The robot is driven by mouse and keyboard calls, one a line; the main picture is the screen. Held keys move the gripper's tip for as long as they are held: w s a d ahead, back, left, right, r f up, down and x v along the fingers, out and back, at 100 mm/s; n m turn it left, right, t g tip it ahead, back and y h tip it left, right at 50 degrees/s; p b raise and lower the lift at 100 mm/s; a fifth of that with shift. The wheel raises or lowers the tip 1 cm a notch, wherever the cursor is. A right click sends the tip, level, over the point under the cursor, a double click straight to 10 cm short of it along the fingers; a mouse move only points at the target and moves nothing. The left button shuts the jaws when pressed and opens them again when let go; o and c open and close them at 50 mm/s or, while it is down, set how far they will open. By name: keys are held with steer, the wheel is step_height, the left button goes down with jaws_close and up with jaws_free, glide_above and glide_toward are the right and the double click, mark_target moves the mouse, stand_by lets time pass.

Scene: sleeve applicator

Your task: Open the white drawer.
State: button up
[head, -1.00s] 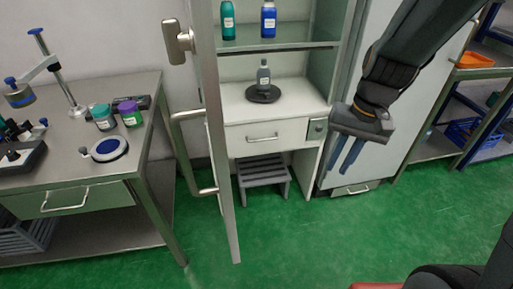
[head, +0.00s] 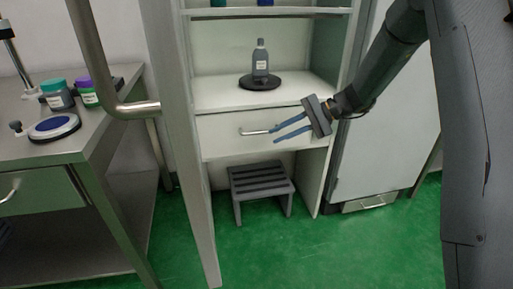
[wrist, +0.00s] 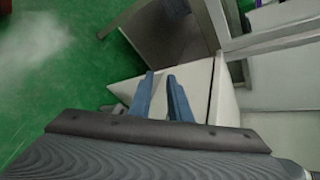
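The white drawer (head: 222,133) sits under the white counter of the cabinet and looks closed. Its metal bar handle (head: 252,132) runs level across the front. My gripper (head: 273,136) is in front of the drawer's right half, with its two blue fingers pointing left. The fingertips are apart and empty, close to the handle's right end in the head view. I cannot tell whether they touch it. The fingers also show in the wrist view (wrist: 161,75), with a gap between them and a white surface beyond. My gripper's body hides the drawer's right end.
A bottle (head: 260,62) on a black round base (head: 260,83) stands on the counter. A grey step stool (head: 262,182) is below the drawer. A steel table (head: 95,130) stands at the left.

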mark_target(260, 132)
steer(key=w+f+y+b, duration=0.1)
steer(key=w+b, duration=0.1)
steer(key=w, duration=0.1)
steer(key=w+f+y+b, duration=0.1)
steer(key=w+f+b, duration=0.1)
steer(key=w, duration=0.1)
steer(key=w+a+f+t+y+b, duration=0.1)
steer(key=w+b, duration=0.1)
steer(key=w, duration=0.1)
steer(key=shift+w+f+m+y, duration=0.1)
steer(key=shift+f+m+y, duration=0.2)
steer(key=shift+f, duration=0.05)
steer(key=b+x, duration=0.1)
steer(key=x, duration=0.6)
steer(key=shift+a, duration=0.35)
jaws_close()
